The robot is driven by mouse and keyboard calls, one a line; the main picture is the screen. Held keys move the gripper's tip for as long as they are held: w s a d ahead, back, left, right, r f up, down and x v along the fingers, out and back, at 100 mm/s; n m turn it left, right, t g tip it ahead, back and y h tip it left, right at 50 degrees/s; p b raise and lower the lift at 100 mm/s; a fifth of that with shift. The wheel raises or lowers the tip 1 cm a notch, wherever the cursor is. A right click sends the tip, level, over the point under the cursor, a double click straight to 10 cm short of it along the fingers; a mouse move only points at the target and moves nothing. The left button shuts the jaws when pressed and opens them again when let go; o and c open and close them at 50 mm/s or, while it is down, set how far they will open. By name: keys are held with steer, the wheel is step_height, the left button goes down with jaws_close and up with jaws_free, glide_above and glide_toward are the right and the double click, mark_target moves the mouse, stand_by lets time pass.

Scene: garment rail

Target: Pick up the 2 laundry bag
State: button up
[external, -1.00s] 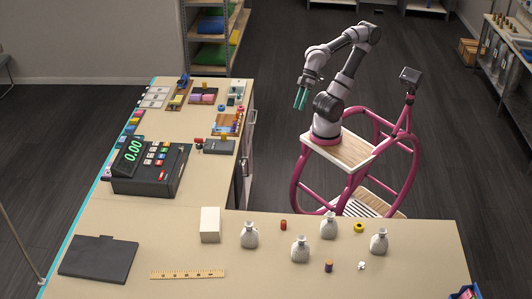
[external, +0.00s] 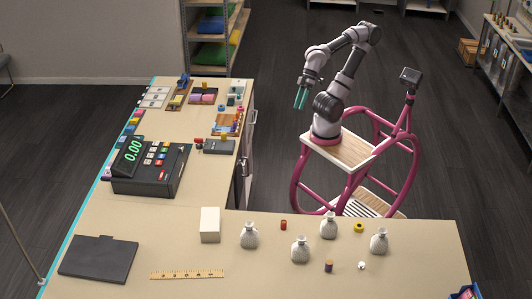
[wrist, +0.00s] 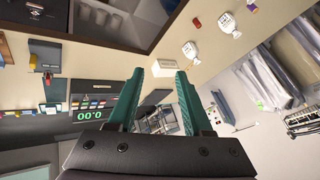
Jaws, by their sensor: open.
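Several small pale grey tied bags stand upright on the front counter in the external view: a left one (external: 249,237), a front one (external: 300,250), a back one (external: 328,227) and a right one (external: 379,243). I cannot read a number on any of them there. Two bags, one nearer (wrist: 191,53) and one farther (wrist: 228,24), show in the wrist view; their dark front marks are too small to read. My gripper (external: 300,98) is open and empty, with teal fingers, above the floor behind the counter and well away from the bags. Its fingers also show in the wrist view (wrist: 160,92).
A white box (external: 210,225) stands left of the bags, with a cash register (external: 152,169) farther left. Small spools, a red one (external: 283,225), a dark one (external: 328,266) and a yellow roll (external: 359,227), lie among the bags. A wooden ruler (external: 187,274) lies in front.

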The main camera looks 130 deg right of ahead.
steer(key=shift+o, duration=0.3)
steer(key=shift+o, duration=0.8)
